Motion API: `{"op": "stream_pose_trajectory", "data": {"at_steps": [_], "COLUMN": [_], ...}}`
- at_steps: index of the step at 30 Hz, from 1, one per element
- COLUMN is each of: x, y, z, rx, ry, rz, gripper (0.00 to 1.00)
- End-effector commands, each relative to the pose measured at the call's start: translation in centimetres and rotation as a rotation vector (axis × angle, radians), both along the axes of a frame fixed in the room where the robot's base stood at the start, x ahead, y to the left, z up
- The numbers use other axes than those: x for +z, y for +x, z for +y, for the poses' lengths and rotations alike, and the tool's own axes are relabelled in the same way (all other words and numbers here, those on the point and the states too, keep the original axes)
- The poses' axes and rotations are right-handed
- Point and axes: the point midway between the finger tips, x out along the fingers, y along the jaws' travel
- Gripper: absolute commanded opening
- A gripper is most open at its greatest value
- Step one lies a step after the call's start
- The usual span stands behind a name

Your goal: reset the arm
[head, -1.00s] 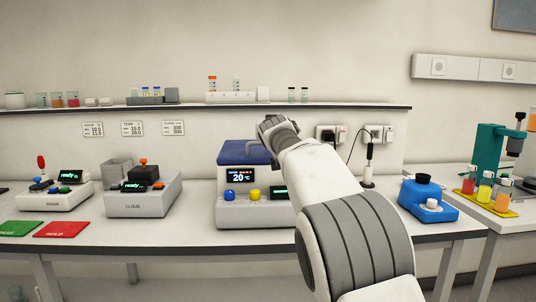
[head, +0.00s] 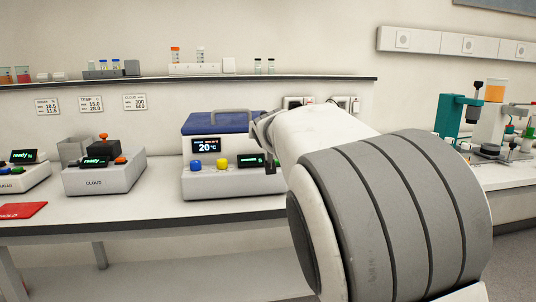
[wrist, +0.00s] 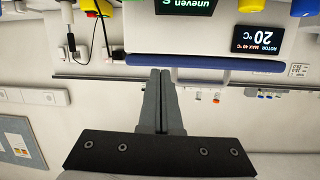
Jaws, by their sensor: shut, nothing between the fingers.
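My gripper (wrist: 160,72) is shut and empty in the wrist view, its two grey fingers side by side. In the head view, my arm reaches in from the lower right and hides most of the gripper. The gripper end is close to the right side of a white bench machine (head: 225,185) with a blue lid (head: 215,123). The machine's screen (head: 206,146) reads 20 °C. In the wrist view the picture is upside down, and the screen (wrist: 258,39) and a green "uneven" display (wrist: 185,5) show near the top.
A white device (head: 103,181) and a red mat (head: 20,211) are on the bench (head: 120,215) to the left. A wall shelf (head: 150,79) carries vials and racks. A teal stand (head: 452,118) is on the right bench. My arm hides the bench between.

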Motion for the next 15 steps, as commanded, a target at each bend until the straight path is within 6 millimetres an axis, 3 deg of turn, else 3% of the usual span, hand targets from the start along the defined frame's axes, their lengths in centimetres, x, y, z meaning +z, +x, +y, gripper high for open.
{"op": "stream_pose_trajectory", "data": {"at_steps": [1, 6, 10, 15], "x": [-0.2, -2.7, -4.6, -7.3], "y": [-1.2, -6.7, -12.2, -20.2], "z": [-3.2, -10.6, -14.3, -17.3], "rx": [-0.036, -0.105, -0.127, -0.128], "ry": [0.021, 0.052, 0.062, 0.052], "rz": [0.046, 0.216, 0.335, 0.476], "gripper": [0.0, 0.0, 0.0, 0.0]}}
